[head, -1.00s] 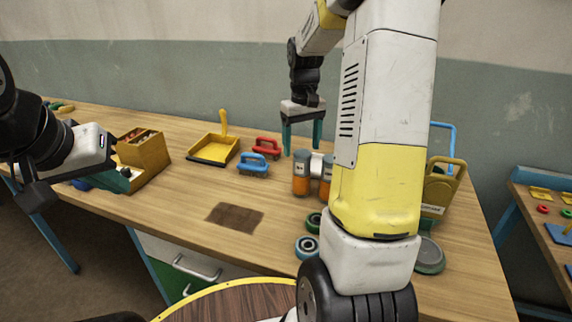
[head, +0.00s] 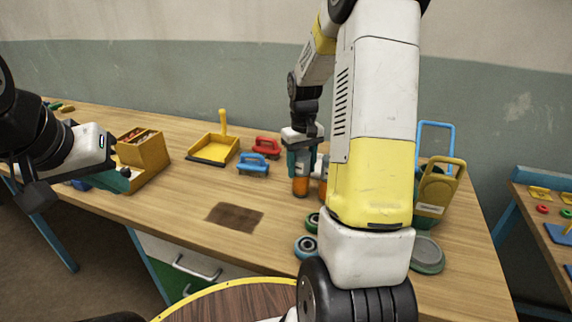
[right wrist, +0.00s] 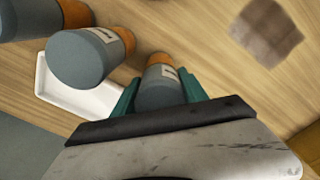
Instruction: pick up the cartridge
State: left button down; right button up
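Several grey cartridges with orange ends stand on the bench. My right gripper (head: 302,165) is lowered over the leftmost one (head: 300,188) in the head view. In the right wrist view its teal fingers (right wrist: 160,88) lie on both sides of that upright cartridge (right wrist: 161,93), close against it; whether they press on it is unclear. A second cartridge (right wrist: 85,58) stands beside it, and a third (right wrist: 35,18) shows at the upper left corner. My right arm hides part of the group in the head view.
A white tray (right wrist: 62,90) lies beside the cartridges. A brown patch (head: 235,217) marks otherwise clear bench. Round tins (head: 306,247) stand nearer.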

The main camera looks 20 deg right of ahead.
grip_shut()
jog(key=shift+r, duration=0.1)
